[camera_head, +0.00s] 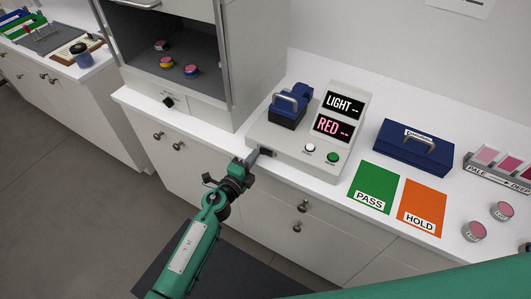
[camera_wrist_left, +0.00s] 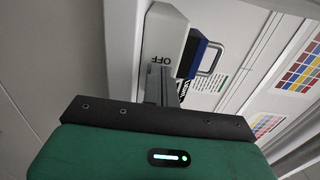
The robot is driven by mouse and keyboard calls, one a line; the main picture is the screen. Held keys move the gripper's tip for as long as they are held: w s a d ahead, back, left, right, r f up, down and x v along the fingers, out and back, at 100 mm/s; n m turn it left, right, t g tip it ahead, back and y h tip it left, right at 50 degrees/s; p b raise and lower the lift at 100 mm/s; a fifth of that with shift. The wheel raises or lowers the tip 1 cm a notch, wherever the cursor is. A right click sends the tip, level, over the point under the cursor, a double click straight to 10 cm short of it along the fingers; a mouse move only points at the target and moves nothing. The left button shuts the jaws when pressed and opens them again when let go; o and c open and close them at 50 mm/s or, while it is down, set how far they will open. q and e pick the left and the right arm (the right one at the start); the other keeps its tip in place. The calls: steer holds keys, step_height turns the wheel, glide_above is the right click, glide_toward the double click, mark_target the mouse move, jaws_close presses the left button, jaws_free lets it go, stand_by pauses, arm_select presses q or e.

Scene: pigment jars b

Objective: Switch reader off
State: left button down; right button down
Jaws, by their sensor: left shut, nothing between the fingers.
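The reader (camera_head: 290,135) is a white device on the counter with a blue hinged part (camera_head: 288,108) on top. Its two displays are lit and read "LIGHT --" (camera_head: 342,104) and "RED --" (camera_head: 333,127). A dark switch (camera_head: 267,152) sits low on its front left side. My left gripper (camera_head: 253,157) is shut and empty, its tips close to that switch. In the left wrist view the fingers (camera_wrist_left: 158,86) point at the reader's white side (camera_wrist_left: 165,35), which bears an "OFF" label (camera_wrist_left: 160,59). The fingers hide the switch there; contact cannot be told. My right gripper is not in view.
A white button (camera_head: 310,148) and a green button (camera_head: 333,157) are on the reader's front. Green PASS (camera_head: 374,184) and orange HOLD (camera_head: 422,199) mats, a blue case (camera_head: 410,150) and pink jars (camera_head: 474,231) lie to the right. An open cabinet (camera_head: 185,50) stands at left.

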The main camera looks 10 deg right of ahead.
arm_select(q)
steer(key=shift+w+d, duration=0.15)
steer(key=shift+w, duration=0.05)
steer(key=b+v, duration=0.1)
steer(key=v, duration=1.6)
steer(key=shift+s+a+b, duration=0.2)
steer(key=shift+s+b, duration=0.05)
steer(key=shift+b, duration=0.1)
